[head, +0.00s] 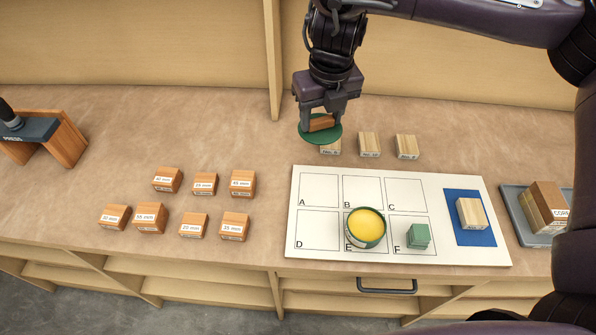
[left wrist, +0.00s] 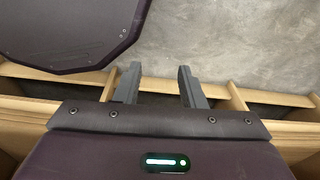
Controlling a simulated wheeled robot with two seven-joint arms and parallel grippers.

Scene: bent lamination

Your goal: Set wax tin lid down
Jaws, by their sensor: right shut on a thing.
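The wax tin lid is a round green disc (head: 308,131) with a wooden block-shaped knob. My right gripper (head: 321,120) is shut on that knob and holds the lid over the bench, above or just in front of a pale block labelled at the back; I cannot tell the height.
Two more pale blocks (head: 370,144) (head: 406,146) stand at the back. A green block (head: 418,235) is on cell F and a pale block (head: 471,213) on the blue pad (head: 479,238). Several labelled wooden blocks (head: 150,217) stand left. A grey tray (head: 515,207) is at right. Bench between is clear.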

